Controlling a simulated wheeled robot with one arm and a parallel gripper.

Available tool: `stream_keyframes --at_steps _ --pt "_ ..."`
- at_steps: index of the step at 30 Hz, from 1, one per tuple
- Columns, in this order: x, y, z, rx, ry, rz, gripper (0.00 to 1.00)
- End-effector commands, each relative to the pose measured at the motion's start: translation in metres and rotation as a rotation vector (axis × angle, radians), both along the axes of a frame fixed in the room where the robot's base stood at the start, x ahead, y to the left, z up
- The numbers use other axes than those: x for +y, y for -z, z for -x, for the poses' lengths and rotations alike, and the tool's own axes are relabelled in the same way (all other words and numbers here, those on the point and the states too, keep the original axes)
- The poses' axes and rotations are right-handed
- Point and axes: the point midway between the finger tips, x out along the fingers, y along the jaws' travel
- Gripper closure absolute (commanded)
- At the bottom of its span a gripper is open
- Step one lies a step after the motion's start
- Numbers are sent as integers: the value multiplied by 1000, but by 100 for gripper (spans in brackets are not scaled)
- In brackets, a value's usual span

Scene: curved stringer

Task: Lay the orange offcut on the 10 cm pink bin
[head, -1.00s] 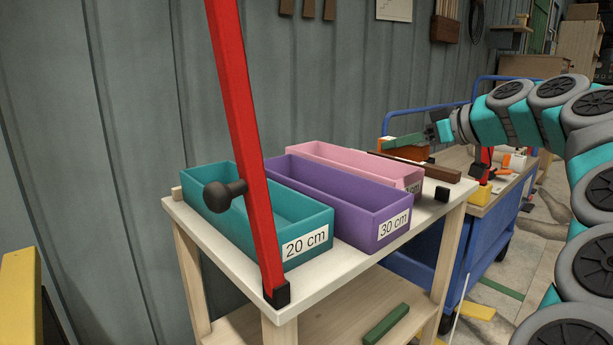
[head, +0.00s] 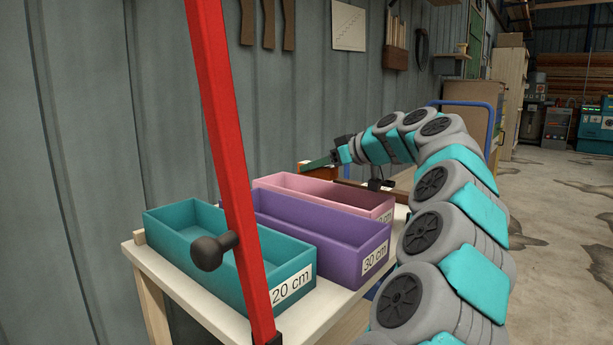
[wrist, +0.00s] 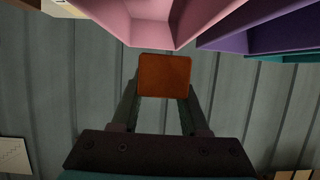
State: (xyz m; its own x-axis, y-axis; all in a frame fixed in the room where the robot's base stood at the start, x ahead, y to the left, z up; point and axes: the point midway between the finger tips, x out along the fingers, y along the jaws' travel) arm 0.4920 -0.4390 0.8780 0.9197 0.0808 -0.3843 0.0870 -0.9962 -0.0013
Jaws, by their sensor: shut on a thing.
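The orange offcut (head: 318,172) is a small block held in my gripper (head: 322,163) at the far end of the pink bin (head: 345,193) in the head view. In the wrist view the offcut (wrist: 165,75) sits between the two fingers of my gripper (wrist: 163,88), and the pink bin (wrist: 150,14) is just above it in the picture. The gripper is shut on the offcut. I cannot tell whether offcut and bin touch.
A purple bin (head: 318,232) marked 30 cm and a teal bin (head: 235,262) marked 20 cm stand beside the pink one on a pale table (head: 170,275). A red post (head: 225,150) with a dark knob (head: 212,250) rises in front. A grey wall (head: 110,120) stands close behind.

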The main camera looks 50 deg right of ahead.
Motion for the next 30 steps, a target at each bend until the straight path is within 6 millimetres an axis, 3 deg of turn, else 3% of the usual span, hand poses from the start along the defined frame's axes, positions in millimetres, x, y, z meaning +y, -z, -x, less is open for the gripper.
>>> stream_keyframes --at_steps 3,8,18,30 --pt "-6 2 -19 1 1 0 100" --pt "-11 2 -32 -1 4 1 100" --pt "-12 5 -45 -1 1 0 100" --pt "-12 39 -43 0 0 -1 100"
